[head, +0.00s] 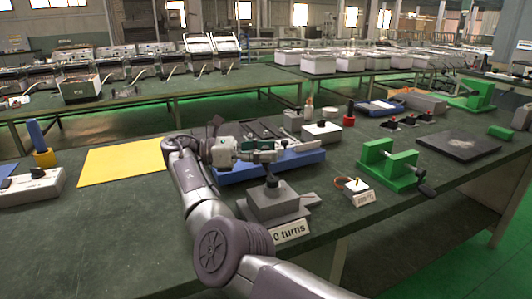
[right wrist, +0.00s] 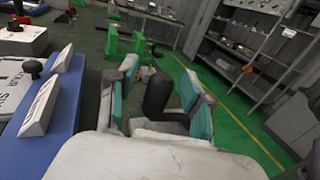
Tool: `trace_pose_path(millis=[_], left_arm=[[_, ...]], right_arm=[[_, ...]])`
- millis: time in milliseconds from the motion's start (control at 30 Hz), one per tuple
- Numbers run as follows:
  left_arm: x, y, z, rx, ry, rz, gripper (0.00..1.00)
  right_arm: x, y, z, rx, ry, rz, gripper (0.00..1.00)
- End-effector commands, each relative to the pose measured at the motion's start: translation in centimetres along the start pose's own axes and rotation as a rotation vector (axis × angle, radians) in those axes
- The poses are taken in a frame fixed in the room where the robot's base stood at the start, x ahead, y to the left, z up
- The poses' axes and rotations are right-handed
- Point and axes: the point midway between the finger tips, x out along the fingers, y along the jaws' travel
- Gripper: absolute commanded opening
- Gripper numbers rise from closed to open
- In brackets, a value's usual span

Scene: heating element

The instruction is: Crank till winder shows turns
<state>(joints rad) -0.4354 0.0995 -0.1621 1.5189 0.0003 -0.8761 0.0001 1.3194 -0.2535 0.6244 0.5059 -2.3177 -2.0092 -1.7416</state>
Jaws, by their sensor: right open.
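The winder (head: 275,201) is a grey block with a black knob on top, near the front of the table. A sign at its front (head: 290,232) reads "0 turns". My right gripper (head: 272,146) reaches in above and behind the winder, with its fingers pointing right. In the right wrist view its teal-padded fingers (right wrist: 163,100) are apart. An upright black handle (right wrist: 158,92) shows between them, with grey metal at its foot. I see no clear contact between the pads and the handle. My left gripper is out of view.
A blue tray (head: 228,177) lies behind the winder. A green stand (head: 388,165) with a black handle is to the right, near a small labelled block (head: 358,190). A yellow sheet (head: 122,162) lies left. A dark slab (head: 458,144) is far right.

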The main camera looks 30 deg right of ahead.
Motion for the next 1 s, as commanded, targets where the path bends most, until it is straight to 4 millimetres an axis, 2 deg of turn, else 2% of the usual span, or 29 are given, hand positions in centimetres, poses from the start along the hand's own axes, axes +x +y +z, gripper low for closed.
trace_pose_path(millis=[300,500,633,867,1000], left_arm=[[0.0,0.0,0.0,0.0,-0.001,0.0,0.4],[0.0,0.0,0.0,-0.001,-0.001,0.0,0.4],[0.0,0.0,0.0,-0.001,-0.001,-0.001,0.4],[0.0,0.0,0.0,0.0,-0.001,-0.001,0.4],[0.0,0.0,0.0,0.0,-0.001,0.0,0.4]], right_arm=[[0.0,0.0,6.0,0.006,0.002,0.0,0.51],[0.0,0.1,8.7,0.004,0.0,0.0,0.51],[0.0,0.0,9.4,0.003,-0.001,0.0,0.51],[0.1,0.0,9.4,0.003,-0.001,0.0,0.51],[0.5,0.2,9.4,0.004,-0.002,-0.01,0.3]])
